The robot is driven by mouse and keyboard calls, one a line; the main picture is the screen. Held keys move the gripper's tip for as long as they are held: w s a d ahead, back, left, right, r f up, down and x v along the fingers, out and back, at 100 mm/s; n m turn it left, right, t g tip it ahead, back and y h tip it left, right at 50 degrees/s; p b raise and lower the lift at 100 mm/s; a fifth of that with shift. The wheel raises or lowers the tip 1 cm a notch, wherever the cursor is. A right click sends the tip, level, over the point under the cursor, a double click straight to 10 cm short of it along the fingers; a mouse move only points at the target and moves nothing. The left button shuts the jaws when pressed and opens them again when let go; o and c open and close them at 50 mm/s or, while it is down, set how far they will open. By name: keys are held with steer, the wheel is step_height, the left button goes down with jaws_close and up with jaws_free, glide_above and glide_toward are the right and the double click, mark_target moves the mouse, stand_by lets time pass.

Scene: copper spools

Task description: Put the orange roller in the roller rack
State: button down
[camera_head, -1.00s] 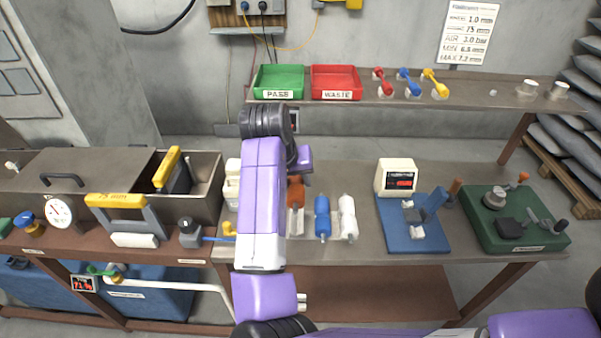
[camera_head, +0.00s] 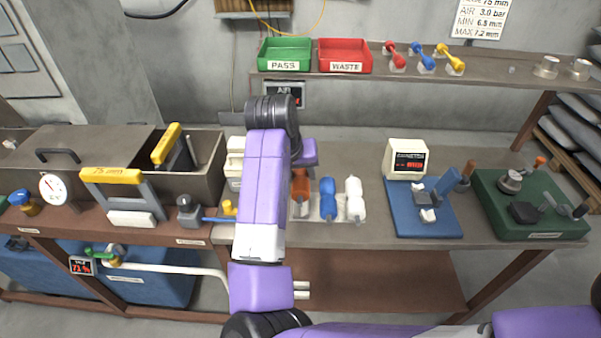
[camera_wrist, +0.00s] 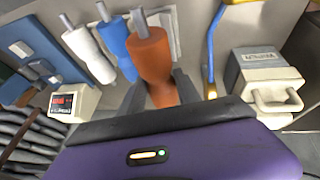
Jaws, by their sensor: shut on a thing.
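The orange roller (camera_wrist: 151,62) is between the two fingers of my gripper (camera_wrist: 158,92), which is shut on it. In the head view the orange roller (camera_head: 300,186) shows just right of my purple arm, which partly hides it. The roller rack (camera_head: 300,210) is a pale holder at the bench's front, with the blue roller (camera_head: 328,200) and the white roller (camera_head: 355,200) side by side in it. The orange roller is left of the blue one, in line with the rack's left place. I cannot tell whether it touches the rack.
A white box with a handle (camera_wrist: 264,85) stands close on the other side of my gripper, with a blue and yellow tool (camera_wrist: 212,50) nearby. A small display (camera_head: 406,160) and a blue fixture (camera_head: 425,212) stand right of the rack. A shelf with green and red trays is behind.

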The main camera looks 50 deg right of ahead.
mark_target(295, 180)
steer(key=shift+f+b, duration=1)
steer(key=shift+f, duration=0.3)
steer(key=shift+f+b, duration=0.75)
steer(key=shift+f, duration=1.05)
steer(key=shift+s, duration=0.15)
steer(key=c, duration=0.8)
jaws_free()
steer(key=shift+f, duration=0.1)
steer(key=shift+o, duration=0.2)
steer(key=shift+v, duration=3.95)
